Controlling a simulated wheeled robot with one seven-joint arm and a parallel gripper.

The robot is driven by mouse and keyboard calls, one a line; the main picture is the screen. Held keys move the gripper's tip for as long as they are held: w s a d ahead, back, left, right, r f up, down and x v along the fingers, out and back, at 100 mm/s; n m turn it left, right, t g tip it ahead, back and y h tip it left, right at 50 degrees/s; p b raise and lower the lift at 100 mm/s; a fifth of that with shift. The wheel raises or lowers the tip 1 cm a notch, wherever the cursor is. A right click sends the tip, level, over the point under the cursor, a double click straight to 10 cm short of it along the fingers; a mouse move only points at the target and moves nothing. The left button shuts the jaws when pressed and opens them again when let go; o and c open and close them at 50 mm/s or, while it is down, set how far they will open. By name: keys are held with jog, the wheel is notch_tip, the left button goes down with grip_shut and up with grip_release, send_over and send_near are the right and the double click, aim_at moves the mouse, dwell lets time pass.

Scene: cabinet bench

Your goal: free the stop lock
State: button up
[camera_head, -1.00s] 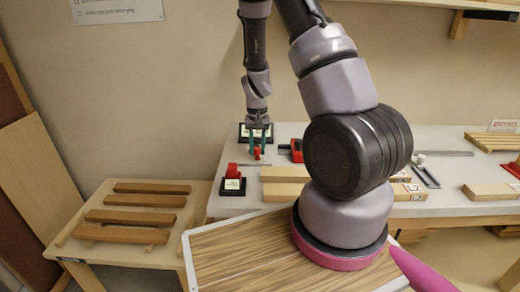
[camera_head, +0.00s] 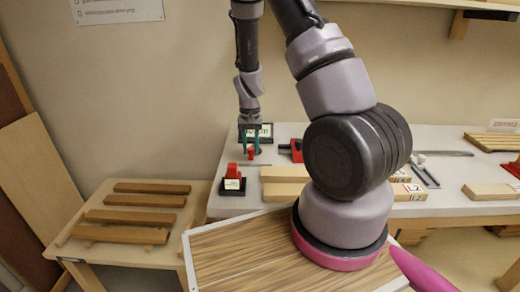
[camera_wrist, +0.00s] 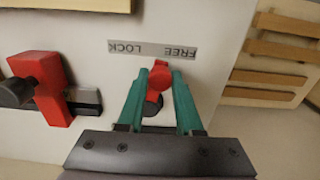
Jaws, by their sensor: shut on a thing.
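A small red lever (camera_wrist: 160,74) stands between my gripper's teal fingers in the wrist view, its head leaning slightly to the right there. My gripper (camera_wrist: 158,82) is shut on it. A grey strip (camera_wrist: 152,49) beside the lever reads FREE and LOCK, upside down; the lever head is nearer the FREE end, on the right. In the head view the red lever (camera_head: 251,153) shows just below my gripper (camera_head: 250,146). The fingers hide part of the lever and its pivot.
A red clamp-like part (camera_wrist: 48,88) with a black knob is left of my gripper in the wrist view. In the head view a red piece on a black base (camera_head: 232,182) stands in front, near wooden boards (camera_head: 285,174).

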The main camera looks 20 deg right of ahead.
jog(key=shift+w+a, duration=0.55)
jog(key=shift+a, duration=0.1)
jog(key=shift+w+a, duration=0.5)
jog(key=shift+w, duration=0.15)
jog(key=o, duration=0.8)
